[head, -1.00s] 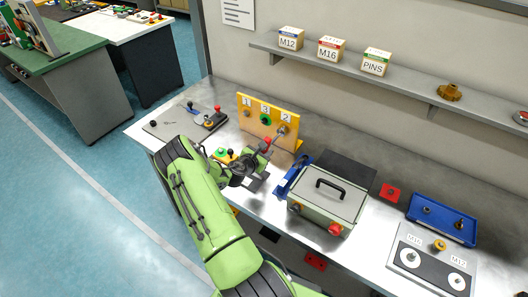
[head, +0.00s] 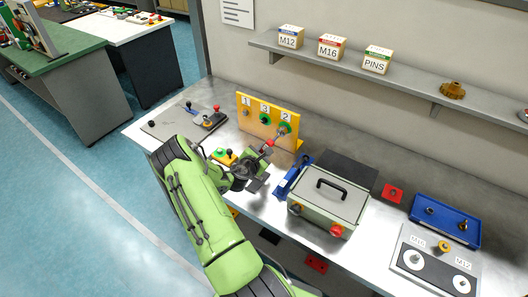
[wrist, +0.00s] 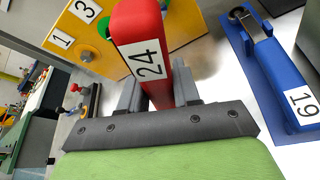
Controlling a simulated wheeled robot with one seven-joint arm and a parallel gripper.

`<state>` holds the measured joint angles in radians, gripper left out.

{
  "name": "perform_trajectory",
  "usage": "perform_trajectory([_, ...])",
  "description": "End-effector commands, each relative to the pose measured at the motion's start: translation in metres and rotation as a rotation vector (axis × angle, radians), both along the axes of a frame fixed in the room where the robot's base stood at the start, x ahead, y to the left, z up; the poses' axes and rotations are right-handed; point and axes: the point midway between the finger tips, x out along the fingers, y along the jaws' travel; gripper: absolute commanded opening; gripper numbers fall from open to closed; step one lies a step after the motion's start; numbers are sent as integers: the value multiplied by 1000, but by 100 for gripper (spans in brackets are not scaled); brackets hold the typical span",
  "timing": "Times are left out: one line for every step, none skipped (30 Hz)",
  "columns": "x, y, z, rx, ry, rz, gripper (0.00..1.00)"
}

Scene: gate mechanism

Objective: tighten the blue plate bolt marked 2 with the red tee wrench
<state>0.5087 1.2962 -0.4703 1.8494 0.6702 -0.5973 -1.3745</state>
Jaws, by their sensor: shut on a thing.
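My gripper (head: 257,166) is shut on the red tee wrench (head: 268,143), whose red handle marked 24 (wrist: 143,45) fills the middle of the wrist view between the fingers (wrist: 157,95). The wrench points at the upright yellow plate (head: 262,128) with positions marked 1, 3 and 2. The bolt marked 2 (head: 285,128) is at the plate's right end with a green ring around it. The wrench's far end reaches toward this bolt; I cannot tell whether it is seated. In the wrist view the handle hides bolt 2. The plate looks yellow, not blue.
A blue fixture marked 19 (wrist: 272,75) stands right of the wrench. A grey lidded box (head: 328,195) with a black handle is further right. A grey panel with levers (head: 185,122) lies left. A shelf (head: 400,84) runs along the wall behind.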

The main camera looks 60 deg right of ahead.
Motion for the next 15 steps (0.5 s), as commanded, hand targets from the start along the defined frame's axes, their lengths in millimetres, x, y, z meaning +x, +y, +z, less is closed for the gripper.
perform_trajectory([1, 2, 0, -2, 1, 2, 0])
perform_trajectory([1, 3, 0, -2, 1, 2, 0])
perform_trajectory([2, 4, 0, -1, 1, 2, 0])
perform_trajectory([2, 4, 0, -1, 1, 2, 0])
perform_trajectory([2, 5, 0, -1, 1, 2, 0])
perform_trajectory([2, 7, 0, 0, 1, 3, 0])
perform_trajectory([3, 10, -1, 1, 1, 3, 0])
perform_trajectory([4, 14, -1, 2, 1, 4, 0])
perform_trajectory([5, 20, -2, 2, 3, 4, 0])
perform_trajectory([6, 24, -2, 2, 3, 4, 0])
perform_trajectory([6, 29, -2, 2, 3, 4, 0])
perform_trajectory([7, 34, -2, 1, 2, 5, 0])
perform_trajectory([8, 38, -2, 2, 2, 4, 0])
perform_trajectory([9, 42, -2, 3, 2, 4, 0])
perform_trajectory([9, 47, -2, 2, 2, 3, 0])
